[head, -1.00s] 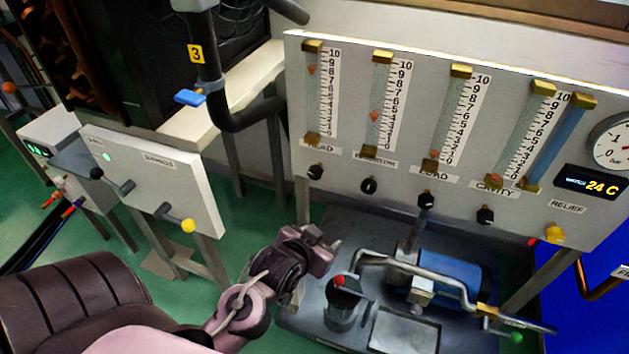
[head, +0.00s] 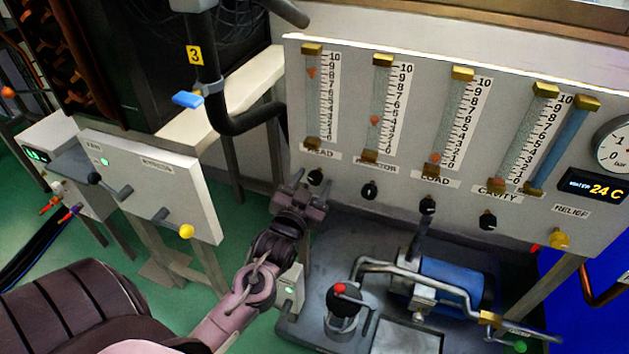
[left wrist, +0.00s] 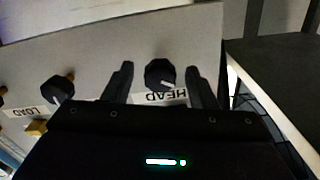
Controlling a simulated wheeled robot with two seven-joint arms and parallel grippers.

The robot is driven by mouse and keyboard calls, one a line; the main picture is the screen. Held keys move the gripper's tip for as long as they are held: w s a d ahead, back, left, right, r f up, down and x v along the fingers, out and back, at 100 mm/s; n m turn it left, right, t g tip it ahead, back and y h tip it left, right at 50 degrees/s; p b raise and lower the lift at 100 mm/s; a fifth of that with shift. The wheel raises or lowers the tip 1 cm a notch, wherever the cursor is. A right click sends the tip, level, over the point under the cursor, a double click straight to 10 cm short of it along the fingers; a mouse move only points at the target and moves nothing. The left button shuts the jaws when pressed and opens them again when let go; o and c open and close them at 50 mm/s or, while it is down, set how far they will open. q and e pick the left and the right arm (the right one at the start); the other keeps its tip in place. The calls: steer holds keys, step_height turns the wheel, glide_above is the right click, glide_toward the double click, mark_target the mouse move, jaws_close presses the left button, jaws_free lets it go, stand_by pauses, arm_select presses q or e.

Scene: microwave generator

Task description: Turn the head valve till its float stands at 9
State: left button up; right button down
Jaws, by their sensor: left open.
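The head valve (head: 316,177) is a small black knob below the leftmost gauge tube, above the HEAD label in the left wrist view. The head tube's red float (head: 311,73) stands high, between about 8 and 9 on its scale (head: 328,100). My left gripper (head: 314,182) is open in front of the panel at this knob. In the left wrist view the knob (left wrist: 160,75) shows between the two spread fingers, with the HEAD label partly behind the gripper body. I cannot tell whether the fingers touch the knob. My right gripper is out of view.
Other black knobs stand to the right, the nearest being the second knob (head: 369,190). Below the panel are a blue pump (head: 455,283), a bent grey pipe (head: 400,265) and a red-topped lever (head: 341,290). A black hose (head: 240,120) runs to the left of the panel.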

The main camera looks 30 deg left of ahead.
arm_select(q)
steer(key=shift+w+a, duration=0.2)
steer(key=shift+w, duration=0.5)
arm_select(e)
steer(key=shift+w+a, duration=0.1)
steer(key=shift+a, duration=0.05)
arm_select(q)
steer(key=c, duration=1)
steer(key=shift+r, duration=0.1)
steer(key=shift+r+n+p, duration=0.1)
steer(key=shift+n+p, duration=0.3)
steer(key=shift+p, duration=0.3)
steer(key=shift+n, duration=0.3)
steer(key=o, duration=1)
steer(key=shift+f, duration=0.2)
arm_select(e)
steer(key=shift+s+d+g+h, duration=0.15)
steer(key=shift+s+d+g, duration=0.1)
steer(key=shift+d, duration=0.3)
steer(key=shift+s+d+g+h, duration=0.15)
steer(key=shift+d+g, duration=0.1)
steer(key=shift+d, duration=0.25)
